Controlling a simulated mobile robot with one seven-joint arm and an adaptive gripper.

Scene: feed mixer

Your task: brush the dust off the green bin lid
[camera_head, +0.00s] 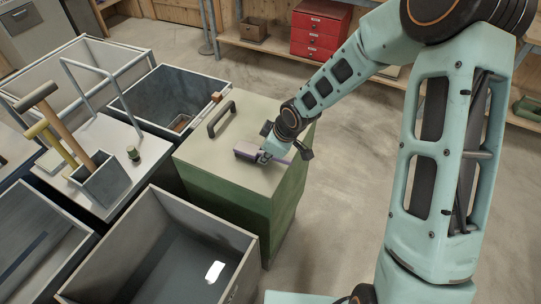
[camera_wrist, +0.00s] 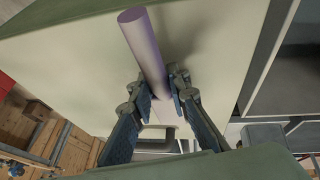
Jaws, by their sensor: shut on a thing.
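The green bin (camera_head: 237,210) stands in the middle of the head view with its lid (camera_head: 235,107) shut. The lid's top is pale grey-beige, unlike the green sides; individual dust specks are too small to tell. A dark handle (camera_head: 221,119) is on the lid, and it also shows in the wrist view (camera_wrist: 155,142). My gripper (camera_head: 272,147) is low over the right part of the lid, shut on the brush's purple handle (camera_wrist: 143,45). The brush's grey head (camera_head: 246,150) is at or just above the lid; contact cannot be told. Its bristles are hidden.
An open grey bin (camera_head: 205,218) holding a white item stands in front. A dark open bin (camera_head: 178,85) is at the back left. A caddy with long-handled tools (camera_head: 100,183) stands on a pale lid further left. The floor (camera_head: 345,170) right of the green bin is clear.

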